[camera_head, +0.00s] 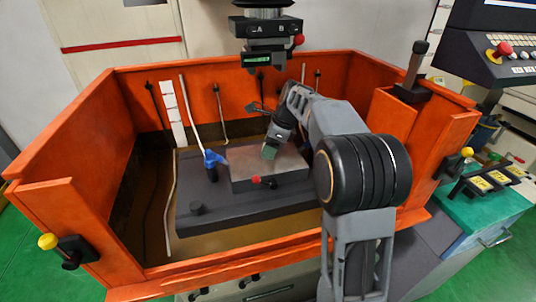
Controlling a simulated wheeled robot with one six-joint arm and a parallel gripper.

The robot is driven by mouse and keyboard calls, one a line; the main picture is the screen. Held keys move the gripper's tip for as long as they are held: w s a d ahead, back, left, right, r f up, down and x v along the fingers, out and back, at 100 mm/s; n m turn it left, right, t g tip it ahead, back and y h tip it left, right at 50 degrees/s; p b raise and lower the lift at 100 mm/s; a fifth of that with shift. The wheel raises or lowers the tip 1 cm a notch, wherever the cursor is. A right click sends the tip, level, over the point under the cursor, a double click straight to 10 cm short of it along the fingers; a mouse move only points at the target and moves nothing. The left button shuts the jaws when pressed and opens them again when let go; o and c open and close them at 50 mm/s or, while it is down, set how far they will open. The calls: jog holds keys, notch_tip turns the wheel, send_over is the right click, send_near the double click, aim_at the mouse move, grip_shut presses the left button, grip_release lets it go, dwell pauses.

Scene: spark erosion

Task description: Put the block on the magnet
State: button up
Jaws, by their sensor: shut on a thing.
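The magnet (268,180) is a flat grey plate on the dark table in the orange tank. A small grey-green block (270,152) is at the tip of my gripper (274,143), at the far part of the magnet's top face. My gripper points downward and is shut on the block. The fingers are small and partly hidden by the wrist. I cannot tell whether the block touches the magnet or is just above it.
The orange tank wall (215,270) surrounds the dark table (195,225). The machine head (268,30) hangs above and behind the magnet. A blue valve (213,158) with a white hose stands left of the magnet. A red-knobbed lever (262,181) is at its front.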

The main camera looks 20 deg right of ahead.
jog(key=shift+w+a+f, duration=0.1)
jog(key=shift+w+f, duration=0.05)
jog(key=shift+f, duration=0.75)
jog(key=shift+w+a+f, duration=0.1)
jog(key=shift+f, duration=0.8)
jog(key=shift+f, duration=0.15)
jog(key=o, duration=1.2)
jog(key=shift+o, duration=0.2)
jog(key=v, duration=1.1)
jog(key=s+a+f+n+t+h, duration=0.1)
jog(key=s+f+n, duration=0.3)
jog(key=s+n, duration=0.7)
jog(key=s+a+f+n+t+h, duration=0.1)
jog(key=s+a+f+n+h, duration=0.2)
jog(key=s+n, duration=0.8)
notch_tip(320, 180, down, 2)
jog(key=shift+s+f, duration=0.2)
jog(key=shift+s, duration=0.35)
